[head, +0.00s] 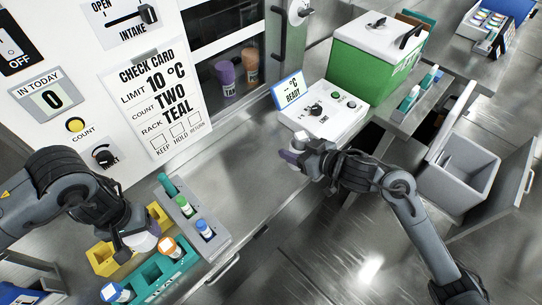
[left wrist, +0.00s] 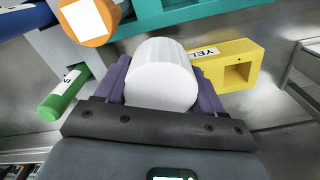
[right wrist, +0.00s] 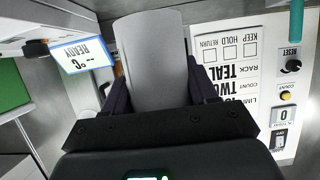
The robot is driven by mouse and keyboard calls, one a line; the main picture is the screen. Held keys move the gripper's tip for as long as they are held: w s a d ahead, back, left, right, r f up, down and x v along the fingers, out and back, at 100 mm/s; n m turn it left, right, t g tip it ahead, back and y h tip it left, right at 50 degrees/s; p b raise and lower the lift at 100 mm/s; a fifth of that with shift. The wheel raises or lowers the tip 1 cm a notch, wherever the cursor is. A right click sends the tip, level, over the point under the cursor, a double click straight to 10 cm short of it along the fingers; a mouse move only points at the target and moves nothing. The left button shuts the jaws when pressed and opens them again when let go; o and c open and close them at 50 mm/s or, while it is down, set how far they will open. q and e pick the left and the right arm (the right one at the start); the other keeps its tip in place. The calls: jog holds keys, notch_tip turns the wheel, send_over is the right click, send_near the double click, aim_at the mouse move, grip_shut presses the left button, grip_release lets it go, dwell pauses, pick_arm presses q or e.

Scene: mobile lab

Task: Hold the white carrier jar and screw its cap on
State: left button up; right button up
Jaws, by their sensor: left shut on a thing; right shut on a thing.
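My left gripper (head: 140,241) is shut on a white round piece with faint ribs, which looks like the cap (left wrist: 163,75). It holds it above the yellow rack at lower left, and the piece also shows in the head view (head: 146,240). My right gripper (head: 298,154) is shut on a smooth pale grey-white body, which looks like the carrier jar (right wrist: 152,60). It holds it in front of the white READY unit. The jar and cap are well apart. The fingers hide part of each piece, and I cannot see the jar's mouth or threads clearly.
A teal rack (head: 187,257) with orange- and blue-capped jars, a yellow rack (head: 101,258) and a grey rack (head: 214,243) with tubes stand near my left gripper. The READY unit (head: 337,122) and green box (head: 365,70) lie beyond my right gripper. The counter between the grippers is clear.

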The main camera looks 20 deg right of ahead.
jog(key=x, duration=0.6)
jog(key=s+a+f+x, duration=0.1)
jog(key=x, duration=0.2)
jog(key=shift+w+a+f, duration=0.1)
jog(key=shift+w+f, duration=0.15)
jog(key=shift+w, duration=0.1)
jog(key=shift+f, duration=2)
jog(key=shift+f, duration=0.2)
jog(key=o, duration=1.5)
